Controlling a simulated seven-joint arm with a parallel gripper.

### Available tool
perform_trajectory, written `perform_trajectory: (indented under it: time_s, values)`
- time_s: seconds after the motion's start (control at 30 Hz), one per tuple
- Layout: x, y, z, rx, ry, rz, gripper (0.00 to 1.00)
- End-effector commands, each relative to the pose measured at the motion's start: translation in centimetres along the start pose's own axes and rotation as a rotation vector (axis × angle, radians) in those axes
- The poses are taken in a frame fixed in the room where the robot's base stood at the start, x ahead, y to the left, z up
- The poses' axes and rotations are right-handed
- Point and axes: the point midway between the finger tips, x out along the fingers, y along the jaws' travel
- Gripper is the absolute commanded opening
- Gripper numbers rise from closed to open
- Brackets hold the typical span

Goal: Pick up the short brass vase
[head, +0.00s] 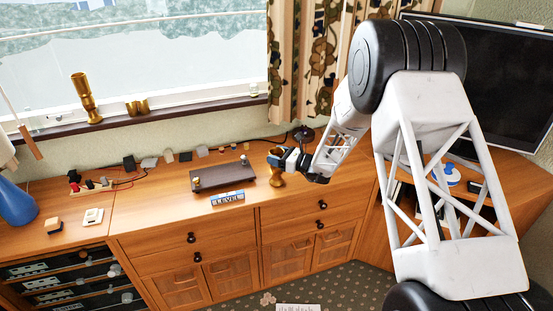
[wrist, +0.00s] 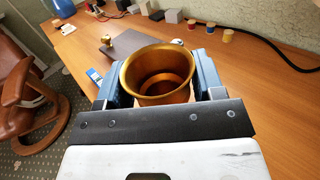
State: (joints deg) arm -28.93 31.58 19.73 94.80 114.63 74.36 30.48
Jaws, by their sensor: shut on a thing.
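The short brass vase (wrist: 158,73) is upright between my gripper's (wrist: 158,90) two blue fingers in the wrist view, its flared, open mouth facing the camera. The fingers are shut on its sides. In the head view the vase (head: 277,179) shows at the right part of the wooden cabinet top, with my gripper (head: 280,160) around its upper part. The fingers partly cover it there. I cannot tell whether its base touches the wood.
A dark flat tray (head: 222,176) lies just left of the vase, with a "LEVEL" block (head: 228,198) in front. Small blocks and a dark cable lie behind. A taller brass vase (head: 86,98) stands on the windowsill. A monitor (head: 490,85) stands at right.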

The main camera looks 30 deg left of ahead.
Motion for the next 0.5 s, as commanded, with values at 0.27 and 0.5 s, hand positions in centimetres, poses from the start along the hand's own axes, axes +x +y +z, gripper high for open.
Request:
perform_trajectory:
  time_s: [0.27, 0.5]
  values:
    - [0.0, -0.1, 2.6, -0.004, -0.002, 0.0, 0.0]
    - [-1.4, 1.8, 3.3, -0.001, -0.001, 0.0, 0.0]
